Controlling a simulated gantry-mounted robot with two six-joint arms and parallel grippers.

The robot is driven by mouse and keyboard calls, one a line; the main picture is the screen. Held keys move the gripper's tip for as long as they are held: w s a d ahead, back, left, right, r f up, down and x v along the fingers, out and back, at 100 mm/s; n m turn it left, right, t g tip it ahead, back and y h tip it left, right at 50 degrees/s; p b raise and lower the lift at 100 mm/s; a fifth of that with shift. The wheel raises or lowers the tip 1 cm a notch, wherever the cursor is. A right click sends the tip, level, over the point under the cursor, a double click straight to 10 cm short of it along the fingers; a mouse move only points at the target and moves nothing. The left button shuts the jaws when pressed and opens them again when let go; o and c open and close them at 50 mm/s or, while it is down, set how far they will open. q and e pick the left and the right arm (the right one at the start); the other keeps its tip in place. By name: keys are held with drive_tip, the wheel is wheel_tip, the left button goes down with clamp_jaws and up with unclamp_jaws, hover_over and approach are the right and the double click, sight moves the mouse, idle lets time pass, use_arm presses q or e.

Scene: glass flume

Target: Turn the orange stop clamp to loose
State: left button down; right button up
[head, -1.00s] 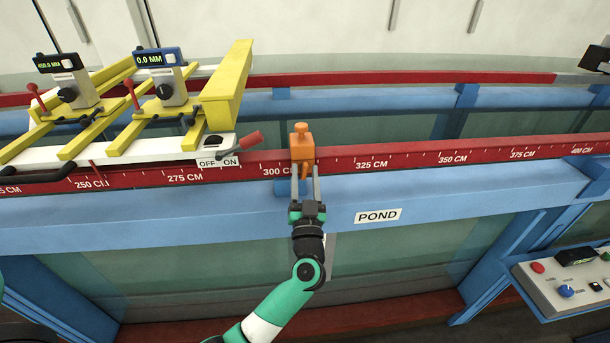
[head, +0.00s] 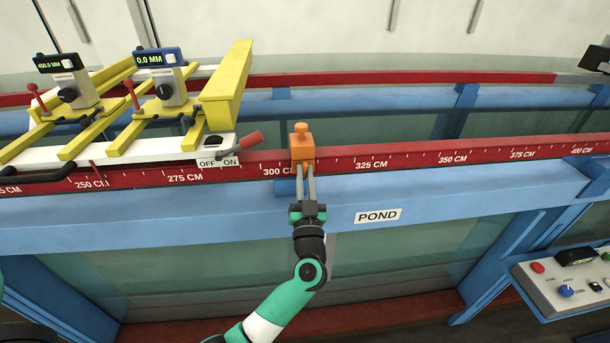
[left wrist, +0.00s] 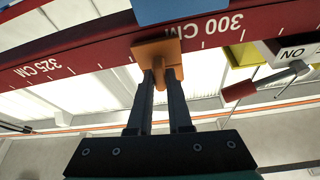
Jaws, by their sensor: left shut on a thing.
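The orange stop clamp (head: 302,146) sits on the red rail just right of the 300 CM mark, with a round knob on top. My left gripper (head: 305,173) reaches up to its front from below, its fingers close together. In the left wrist view the clamp (left wrist: 151,48) is ahead, and its small orange lever (left wrist: 160,77) lies between the two fingertips of the gripper (left wrist: 160,76), which are shut on it. In the head view the fingers hide most of the lever. My right gripper is not in view.
A white carriage (head: 120,156) with yellow bars, gauges and a red-handled OFF/ON lever (head: 238,143) stands close left of the clamp. The red rail (head: 415,151) is clear to the right. A control box (head: 560,285) is at the lower right.

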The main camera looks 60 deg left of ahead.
use_arm(q)
drive_tip(key=shift+n, duration=0.4)
drive_tip(key=n+g, duration=0.1)
drive_tip(key=n, duration=0.2)
drive_tip(key=shift+w+r+g+y, duration=0.1)
drive_tip(key=shift+g+y, duration=0.3)
drive_tip(key=n+g, duration=0.1)
drive_tip(key=n, duration=0.1)
drive_tip(key=n+g, duration=0.1)
drive_tip(key=n, duration=0.2)
drive_tip(key=shift+g, duration=0.4)
drive_tip(key=n+g, duration=0.1)
drive_tip(key=n, duration=0.2)
drive_tip(key=n+g, duration=0.1)
drive_tip(key=n, duration=0.2)
drive_tip(key=shift+g+b, duration=0.3)
drive_tip(key=shift+n+g+h+b, duration=0.2)
drive_tip(key=shift+n+g+h, duration=0.25)
drive_tip(key=shift+n, duration=0.8)
drive_tip(key=shift+n+g+h+b, duration=0.2)
drive_tip(key=shift+n+g+h, duration=0.2)
drive_tip(key=shift+n, duration=0.85)
drive_tip(key=c, duration=0.8)
unclamp_jaws()
drive_tip(key=shift+c, duration=0.2)
